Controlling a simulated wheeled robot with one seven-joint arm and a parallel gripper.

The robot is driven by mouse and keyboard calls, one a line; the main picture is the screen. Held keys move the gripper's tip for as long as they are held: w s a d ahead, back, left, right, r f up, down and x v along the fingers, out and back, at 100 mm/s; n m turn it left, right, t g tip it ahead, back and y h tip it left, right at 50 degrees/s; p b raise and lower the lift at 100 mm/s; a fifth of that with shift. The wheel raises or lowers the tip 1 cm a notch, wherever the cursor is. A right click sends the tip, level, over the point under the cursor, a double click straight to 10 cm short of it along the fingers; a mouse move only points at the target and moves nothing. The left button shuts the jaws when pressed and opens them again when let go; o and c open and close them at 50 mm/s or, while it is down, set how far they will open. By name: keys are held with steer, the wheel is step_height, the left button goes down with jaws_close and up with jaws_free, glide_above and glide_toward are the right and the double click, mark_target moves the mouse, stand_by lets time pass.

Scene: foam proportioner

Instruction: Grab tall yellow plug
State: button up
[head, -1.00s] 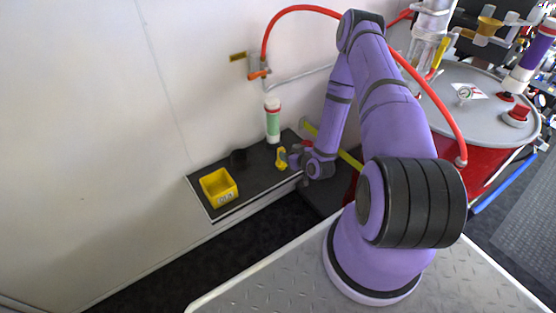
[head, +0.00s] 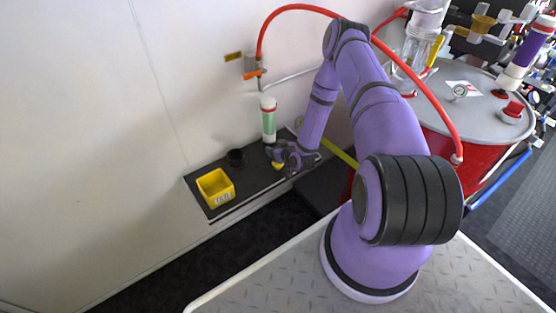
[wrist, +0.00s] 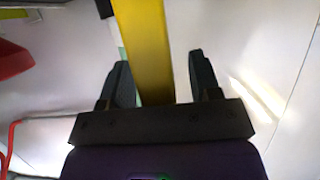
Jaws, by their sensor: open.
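The tall yellow plug (head: 277,166) is on the dark shelf in the head view, mostly hidden by my gripper (head: 274,154). In the wrist view, a long yellow shape (wrist: 146,45), apparently the plug seen close up, runs between the two dark fingers of my gripper (wrist: 161,70).
A white and green bottle (head: 268,121) stands close behind my gripper. A red hose (head: 300,9) arches over my arm to the red drum (head: 440,157).

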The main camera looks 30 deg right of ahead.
jaws_close()
